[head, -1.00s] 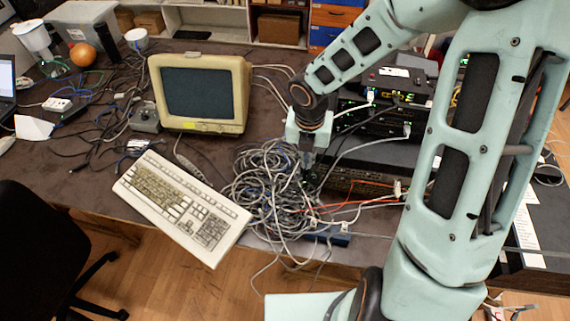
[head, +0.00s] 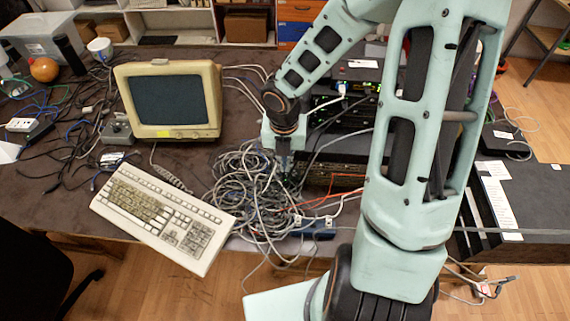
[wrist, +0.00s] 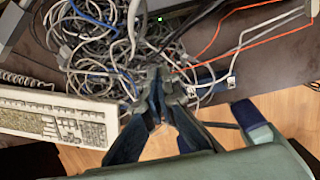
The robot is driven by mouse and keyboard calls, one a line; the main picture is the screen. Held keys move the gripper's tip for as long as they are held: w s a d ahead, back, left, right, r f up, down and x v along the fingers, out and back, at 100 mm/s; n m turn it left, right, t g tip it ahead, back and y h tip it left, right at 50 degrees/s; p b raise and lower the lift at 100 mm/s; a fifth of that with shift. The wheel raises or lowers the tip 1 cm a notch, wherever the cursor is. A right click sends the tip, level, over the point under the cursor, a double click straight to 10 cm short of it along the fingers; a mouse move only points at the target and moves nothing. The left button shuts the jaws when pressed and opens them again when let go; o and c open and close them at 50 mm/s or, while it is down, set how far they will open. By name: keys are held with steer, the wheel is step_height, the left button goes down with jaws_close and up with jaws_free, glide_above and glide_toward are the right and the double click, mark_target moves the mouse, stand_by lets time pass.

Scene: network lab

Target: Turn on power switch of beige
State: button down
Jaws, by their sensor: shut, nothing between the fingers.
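A beige monitor (head: 167,100) with a dark screen stands on the table left of my gripper. No power switch can be made out on it. A beige keyboard (head: 160,215) lies in front of it; its right end shows in the wrist view (wrist: 60,118). My gripper (head: 284,168) points down at the right side of a tangle of grey and blue cables (head: 240,185). In the wrist view my gripper (wrist: 162,88) has its dark fingers together, empty, over the cables. Whether the tips touch them I cannot tell.
Stacked black network devices (head: 335,115) with small lights stand right of my gripper, partly hidden by my arm. A blue strip (head: 313,230) lies at the table's front edge. Orange and grey cables run across there. A dark chair (head: 35,255) stands front left.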

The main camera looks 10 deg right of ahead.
steer(key=w+d+f+b, duration=0.1)
steer(key=w+f, duration=0.4)
steer(key=f, duration=0.4)
steer(key=shift+d, duration=0.25)
steer(key=shift+f+b, duration=0.15)
steer(key=shift+b, duration=0.3)
steer(key=shift+w+d+b, duration=0.1)
steer(key=shift+b, duration=0.45)
